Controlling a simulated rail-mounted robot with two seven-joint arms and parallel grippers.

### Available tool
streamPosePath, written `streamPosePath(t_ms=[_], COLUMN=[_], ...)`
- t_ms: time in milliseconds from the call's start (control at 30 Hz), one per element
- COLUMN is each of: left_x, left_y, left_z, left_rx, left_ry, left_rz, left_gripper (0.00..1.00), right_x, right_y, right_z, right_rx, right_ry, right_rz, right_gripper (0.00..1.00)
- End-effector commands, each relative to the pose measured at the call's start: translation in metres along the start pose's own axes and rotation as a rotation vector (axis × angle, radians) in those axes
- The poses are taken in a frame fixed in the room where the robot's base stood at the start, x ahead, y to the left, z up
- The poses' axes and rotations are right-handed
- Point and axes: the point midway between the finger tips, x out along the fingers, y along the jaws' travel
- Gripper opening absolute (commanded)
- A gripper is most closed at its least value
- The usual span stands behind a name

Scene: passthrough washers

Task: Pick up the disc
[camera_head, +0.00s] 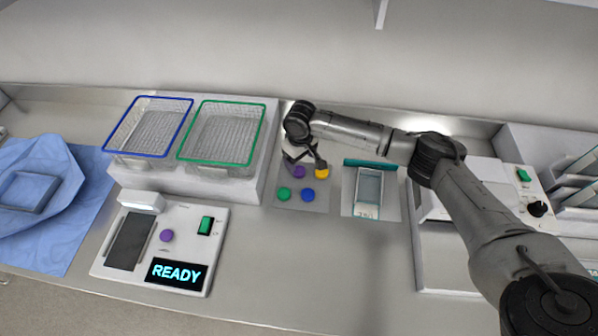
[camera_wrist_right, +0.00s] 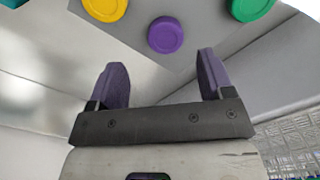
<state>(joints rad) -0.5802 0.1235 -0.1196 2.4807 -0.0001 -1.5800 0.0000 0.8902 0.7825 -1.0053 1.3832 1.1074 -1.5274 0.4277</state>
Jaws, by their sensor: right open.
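Several small round discs lie on a grey mat (camera_head: 316,203): a purple disc (camera_head: 299,172), a yellow disc (camera_head: 322,173), a green disc (camera_head: 284,194) and a blue disc (camera_head: 308,194). My right gripper (camera_head: 305,162) is above the far edge of this mat, near the purple and yellow discs. In the right wrist view the two fingers (camera_wrist_right: 163,82) are apart with nothing between them. The purple disc (camera_wrist_right: 165,35) is ahead of the gap, with the yellow disc (camera_wrist_right: 105,8) to its left and the green disc (camera_wrist_right: 251,7) to its right. My left gripper is not in view.
A blue-rimmed basket (camera_head: 148,128) and a green-rimmed basket (camera_head: 222,133) stand on a raised block left of the mat. A device reading READY (camera_head: 178,273) stands front left. A clear container (camera_head: 368,190) is right of the mat. The front middle counter is clear.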

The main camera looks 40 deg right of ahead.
Motion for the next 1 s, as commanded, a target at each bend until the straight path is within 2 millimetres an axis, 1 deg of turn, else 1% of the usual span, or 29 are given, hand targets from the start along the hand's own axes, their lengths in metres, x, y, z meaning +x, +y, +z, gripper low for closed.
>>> streamPosePath(t_ms=[200,333,467,700,767,1000], left_x=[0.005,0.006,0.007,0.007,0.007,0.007], left_y=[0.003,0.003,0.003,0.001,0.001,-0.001], left_z=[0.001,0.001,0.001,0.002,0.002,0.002], left_rx=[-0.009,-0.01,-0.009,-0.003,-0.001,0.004], left_ry=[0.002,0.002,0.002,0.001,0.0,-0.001], left_rz=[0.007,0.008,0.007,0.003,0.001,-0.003], left_gripper=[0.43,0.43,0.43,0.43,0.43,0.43], right_x=[0.029,0.043,0.049,0.049,0.049,0.049], right_y=[-0.008,-0.007,-0.007,-0.007,-0.007,-0.007], right_z=[0.002,0.002,0.002,0.003,0.003,0.002], right_rx=[-0.001,0.0,0.0,0.0,0.0,-0.001], right_ry=[-0.003,-0.003,-0.002,-0.002,-0.002,-0.002], right_rz=[0.001,0.0,0.001,0.0,0.0,0.0], right_gripper=[0.74,0.74,0.74,0.74,0.69,0.47])
